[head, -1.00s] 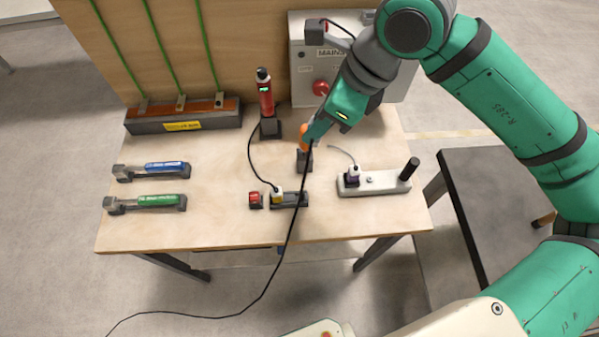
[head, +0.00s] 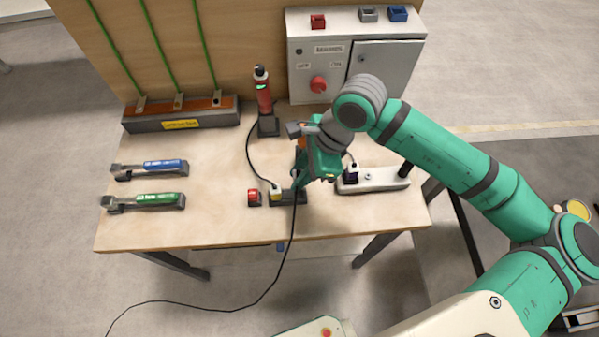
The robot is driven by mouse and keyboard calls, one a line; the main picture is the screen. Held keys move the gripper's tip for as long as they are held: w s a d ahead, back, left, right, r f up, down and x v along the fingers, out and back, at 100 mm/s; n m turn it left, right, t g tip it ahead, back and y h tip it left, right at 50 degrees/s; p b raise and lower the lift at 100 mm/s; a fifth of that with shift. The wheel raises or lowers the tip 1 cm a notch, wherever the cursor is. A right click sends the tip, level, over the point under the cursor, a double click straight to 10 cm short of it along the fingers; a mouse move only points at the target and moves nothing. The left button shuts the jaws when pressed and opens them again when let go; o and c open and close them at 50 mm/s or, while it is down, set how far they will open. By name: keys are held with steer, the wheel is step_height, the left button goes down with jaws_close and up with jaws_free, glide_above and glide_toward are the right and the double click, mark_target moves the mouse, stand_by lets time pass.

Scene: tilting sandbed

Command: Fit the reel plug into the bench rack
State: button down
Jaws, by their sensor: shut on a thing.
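My gripper (head: 297,182) is low over the right part of the bench rack (head: 302,199), the small dark holder near the bench's front edge. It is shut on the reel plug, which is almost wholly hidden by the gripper. The plug's black cable (head: 283,268) hangs from the gripper over the front edge and runs along the floor to the left. A yellow and white plug (head: 277,194) on another black lead sits in the left part of the rack. I cannot tell whether the reel plug touches the rack.
A red block (head: 254,197) stands left of the rack. A white power strip (head: 375,181) with a dark plug (head: 351,174) is at right. A red tool (head: 263,95) stands behind. Blue (head: 160,166) and green (head: 155,199) handled tools lie at left. The front middle is clear.

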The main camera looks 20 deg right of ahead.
steer(key=shift+f, duration=2.1)
steer(key=shift+f, duration=1.2)
steer(key=c, duration=1)
jaws_free()
steer(key=shift+r, duration=3.95)
